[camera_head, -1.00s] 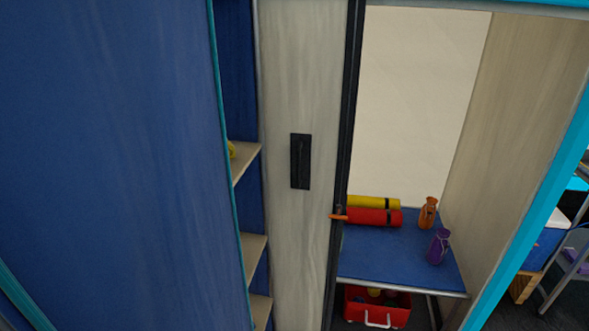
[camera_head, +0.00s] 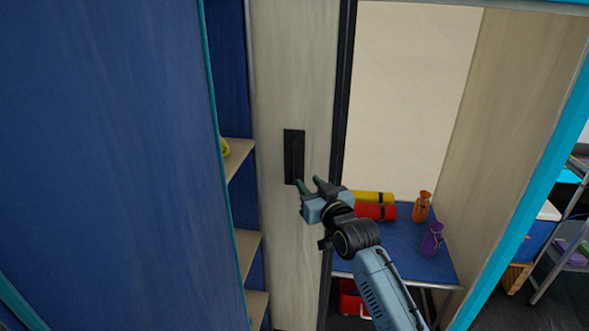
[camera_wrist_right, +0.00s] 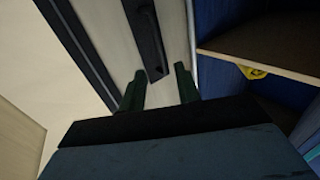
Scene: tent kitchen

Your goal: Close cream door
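The cream door (camera_head: 296,90) stands upright in the middle of the head view, with a dark edge strip along its right side. Its black recessed handle (camera_head: 294,157) is at mid-height. My right gripper (camera_head: 310,184) is just below and right of the handle, its two fingers apart and empty. In the right wrist view the open fingers (camera_wrist_right: 160,85) point at the door, with the lower end of the handle (camera_wrist_right: 150,45) between their lines. I cannot tell whether they touch the door. My left gripper is in neither view.
A blue panel (camera_head: 100,150) fills the left. Shelves (camera_head: 240,155) with a yellow thing show beside the door. Right of the door is an open compartment with a blue table (camera_head: 405,240), red and yellow rolls (camera_head: 375,211), and orange (camera_head: 422,206) and purple (camera_head: 432,240) bottles.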

